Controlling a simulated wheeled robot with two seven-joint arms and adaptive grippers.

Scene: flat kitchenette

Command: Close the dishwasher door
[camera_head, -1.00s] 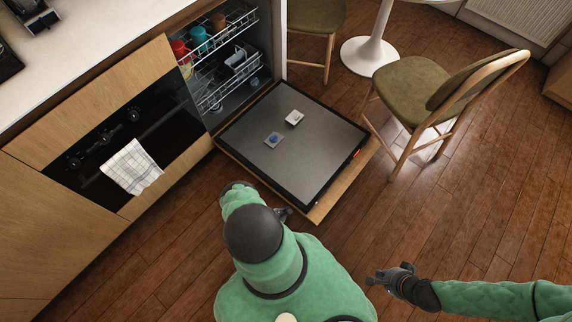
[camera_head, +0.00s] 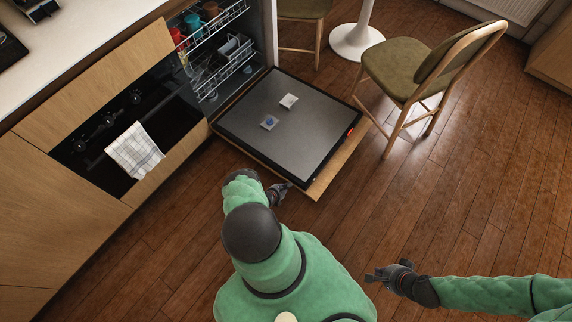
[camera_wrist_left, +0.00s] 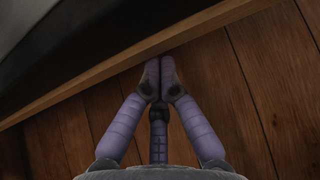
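The dishwasher door (camera_head: 285,135) is folded down flat and wide open, its dark inner side facing up and its wooden front panel showing at the edge. Racks with dishes (camera_head: 215,45) show inside the dishwasher. My left gripper (camera_head: 279,192) is beside the door's near edge, partly hidden by my arm. In the left wrist view, its purple fingers (camera_wrist_left: 160,82) meet at the tips with nothing seen between them, close by the door's wooden edge (camera_wrist_left: 130,61); contact is unclear. My right gripper (camera_head: 374,276) is over the floor, away from the door, its fingers apart and empty.
A green-cushioned chair (camera_head: 415,75) stands just right of the door. Another chair (camera_head: 304,12) and a white table base (camera_head: 357,40) are behind. An oven with a towel (camera_head: 135,150) is left of the dishwasher.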

